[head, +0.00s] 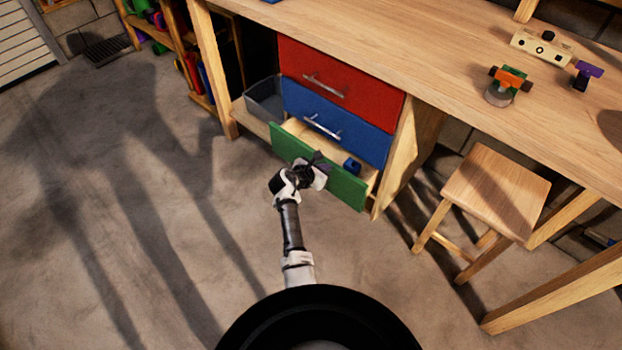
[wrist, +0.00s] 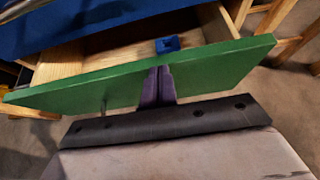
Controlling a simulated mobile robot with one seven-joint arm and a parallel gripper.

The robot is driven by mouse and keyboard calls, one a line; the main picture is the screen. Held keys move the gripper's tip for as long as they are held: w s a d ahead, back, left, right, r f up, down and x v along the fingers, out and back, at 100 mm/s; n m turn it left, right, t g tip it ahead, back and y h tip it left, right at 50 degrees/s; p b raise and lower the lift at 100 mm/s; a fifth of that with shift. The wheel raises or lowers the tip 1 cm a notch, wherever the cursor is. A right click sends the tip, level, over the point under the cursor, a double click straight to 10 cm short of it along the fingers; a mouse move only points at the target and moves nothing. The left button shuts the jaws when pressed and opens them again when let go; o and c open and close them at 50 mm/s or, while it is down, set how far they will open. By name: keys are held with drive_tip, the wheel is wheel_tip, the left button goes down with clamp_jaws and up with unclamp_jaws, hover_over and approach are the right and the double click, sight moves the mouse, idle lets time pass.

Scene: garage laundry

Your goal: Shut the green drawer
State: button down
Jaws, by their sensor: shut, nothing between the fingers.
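The green drawer (head: 346,187) is the lowest of three drawers under the workbench. It is pulled out, and its wooden inside shows behind the front. A small blue item (head: 351,166) lies inside it. In the wrist view the green drawer front (wrist: 218,71) crosses the picture at a tilt, with the blue item (wrist: 168,44) behind it. My gripper (head: 316,160) is at the middle of the green front. In the wrist view my gripper's dark purple fingers (wrist: 158,86) are together and overlap the front; I cannot tell whether they touch it. The drawer's handle is mostly hidden.
The blue drawer (head: 338,122) and the red drawer (head: 341,82) above look closed. A grey bin (head: 265,101) stands left of the drawers. A wooden stool (head: 497,187) stands to the right. The floor on the left is clear.

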sight(332, 163)
drive_tip(key=shift+w+d, duration=0.6)
drive_tip(key=shift+w, duration=0.2)
drive_tip(key=shift+w+d, duration=0.6)
drive_tip(key=shift+w, duration=0.15)
